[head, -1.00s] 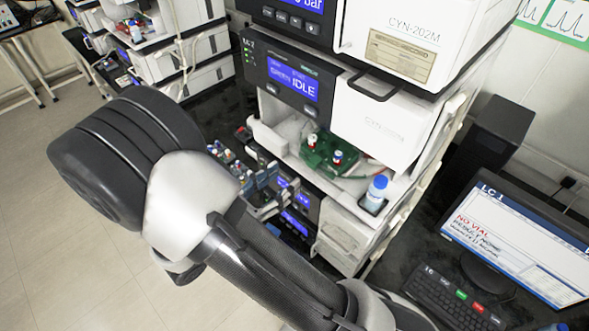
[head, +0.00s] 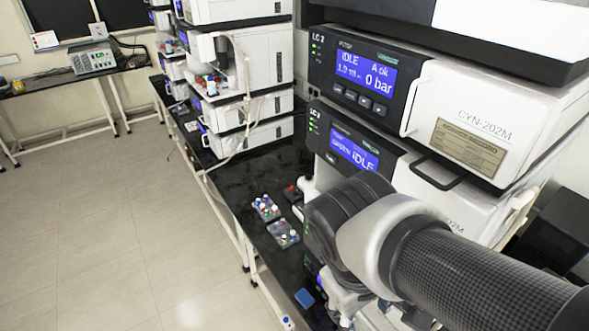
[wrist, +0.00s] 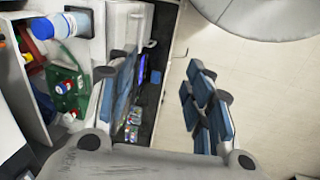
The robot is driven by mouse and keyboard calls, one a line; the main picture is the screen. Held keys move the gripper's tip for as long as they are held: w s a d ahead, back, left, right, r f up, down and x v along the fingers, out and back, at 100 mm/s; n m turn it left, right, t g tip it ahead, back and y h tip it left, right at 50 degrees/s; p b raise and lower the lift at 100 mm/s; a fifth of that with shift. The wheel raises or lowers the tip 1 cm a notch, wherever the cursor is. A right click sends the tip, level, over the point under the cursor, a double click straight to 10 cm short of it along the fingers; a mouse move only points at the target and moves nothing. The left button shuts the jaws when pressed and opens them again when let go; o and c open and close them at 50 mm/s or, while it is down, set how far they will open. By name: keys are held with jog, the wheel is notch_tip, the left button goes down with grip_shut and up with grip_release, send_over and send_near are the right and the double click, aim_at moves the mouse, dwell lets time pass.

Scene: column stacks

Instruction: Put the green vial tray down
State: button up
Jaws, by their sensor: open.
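The green vial tray (wrist: 62,101) shows at the left of the wrist view, with several capped vials in it. It rests inside the white open compartment of an instrument. My gripper (wrist: 165,98) is open, with blue-padded fingers standing wide apart. Nothing is between the fingers, and the tray lies to the left of them, apart from the left finger. In the head view my arm covers the compartment, so the tray and the fingertips are hidden there.
A blue-capped bottle (wrist: 52,26) stands near the tray. Two small vial racks, one farther back (head: 265,208) and one nearer (head: 283,234), sit on the black bench (head: 238,180). Another instrument stack (head: 240,105) stands behind. Open floor (head: 140,225) lies left of the bench.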

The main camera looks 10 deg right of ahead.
jog(key=a+r+m+t+y, duration=0.1)
jog(key=a+r+m+t, duration=0.1)
jog(key=a+r+m+t+y, duration=0.1)
jog(key=r+t, duration=0.1)
jog(key=shift+w+y, duration=0.25)
jog(key=shift+y, duration=0.05)
notch_tip(320, 180, down, 12)
jog(key=b, duration=1.2)
jog(key=shift+f, duration=0.2)
